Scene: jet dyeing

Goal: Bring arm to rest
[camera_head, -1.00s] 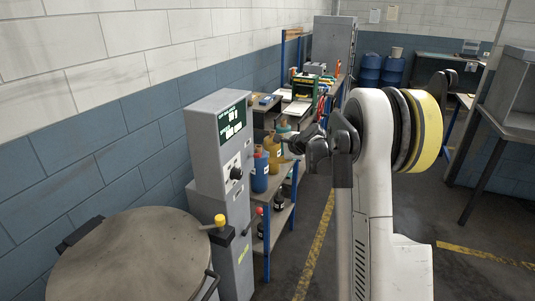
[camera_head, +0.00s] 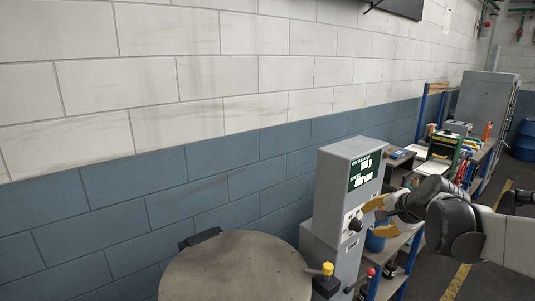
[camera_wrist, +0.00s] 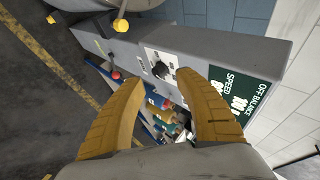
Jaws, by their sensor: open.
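My gripper (camera_head: 376,204) is at the right in the head view, in front of the grey control cabinet (camera_head: 335,178). Its yellow fingers show in the wrist view (camera_wrist: 168,82), spread apart with nothing between them. The cabinet has a green display (camera_head: 366,170) and a black knob (camera_head: 355,224). The knob also shows in the wrist view (camera_wrist: 160,69), just beyond the fingertips, and looks apart from them. My arm reaches in from the right edge of the head view and hides part of the shelf behind it.
A round metal lid (camera_head: 235,268) stands left of the cabinet, with a yellow-knobbed lever (camera_head: 327,269) beside it. A workbench (camera_head: 437,172) with tools, a grey locker (camera_head: 486,98) and a blue barrel (camera_head: 524,140) lie beyond. Clear floor (camera_head: 438,270) shows at lower right.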

